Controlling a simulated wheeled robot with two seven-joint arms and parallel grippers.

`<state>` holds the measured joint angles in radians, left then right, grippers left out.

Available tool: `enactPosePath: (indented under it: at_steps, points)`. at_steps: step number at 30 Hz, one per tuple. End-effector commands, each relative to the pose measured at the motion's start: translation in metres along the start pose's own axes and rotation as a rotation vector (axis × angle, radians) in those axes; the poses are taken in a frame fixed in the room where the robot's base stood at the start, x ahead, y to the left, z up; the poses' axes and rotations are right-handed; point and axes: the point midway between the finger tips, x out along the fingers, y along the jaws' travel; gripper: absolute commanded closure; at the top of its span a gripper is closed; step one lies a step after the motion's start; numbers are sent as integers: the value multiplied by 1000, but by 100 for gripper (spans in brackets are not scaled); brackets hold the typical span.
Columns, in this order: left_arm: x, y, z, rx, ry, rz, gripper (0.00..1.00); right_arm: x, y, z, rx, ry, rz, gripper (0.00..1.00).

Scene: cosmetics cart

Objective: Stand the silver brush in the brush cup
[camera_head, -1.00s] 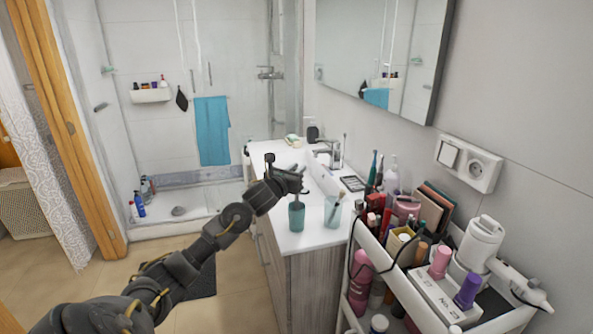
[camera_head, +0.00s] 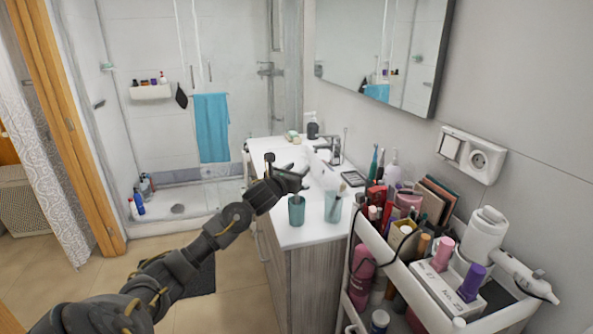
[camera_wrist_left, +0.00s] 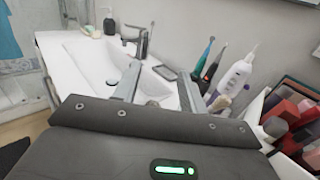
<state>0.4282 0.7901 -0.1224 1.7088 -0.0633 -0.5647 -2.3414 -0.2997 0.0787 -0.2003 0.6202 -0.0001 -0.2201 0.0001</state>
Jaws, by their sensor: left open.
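My left gripper (camera_head: 292,180) is open over the white counter, just above a teal cup (camera_head: 296,211). In the left wrist view its two fingers (camera_wrist_left: 158,92) are spread, with the sink behind them and nothing clearly held. A second, paler teal cup (camera_head: 332,208) stands to the right, with a brush (camera_head: 340,190) leaning in it. I cannot tell for sure which cup is the brush cup, or whether that brush is the silver one. My right gripper is not in view.
A white cart (camera_head: 396,268) full of cosmetics stands right of the counter. It carries a hair dryer (camera_head: 484,236) and several bottles. A faucet (camera_head: 336,148) and sink lie behind the gripper. The floor left of the cabinet (camera_head: 312,285) is mostly clear.

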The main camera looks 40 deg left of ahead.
Motion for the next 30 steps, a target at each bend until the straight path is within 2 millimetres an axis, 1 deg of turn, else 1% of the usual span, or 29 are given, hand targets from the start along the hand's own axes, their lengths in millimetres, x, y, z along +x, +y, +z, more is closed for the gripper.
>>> enactPosePath:
  at_steps: [5,8,11,18,21,25,30]
  points:
    - [-3,0,-1,1,0,0,58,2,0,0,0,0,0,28]
    - [-13,0,-3,3,0,-2,58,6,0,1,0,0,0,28]
    - [-31,-1,-4,5,0,-3,58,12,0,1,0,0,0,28]
    - [-79,0,-4,5,1,-2,58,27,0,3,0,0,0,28]
    - [-93,0,-3,3,1,0,58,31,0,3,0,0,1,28]
    - [-104,0,-2,2,1,-1,58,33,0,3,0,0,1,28]
    - [-108,0,0,0,0,0,58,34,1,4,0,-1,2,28]
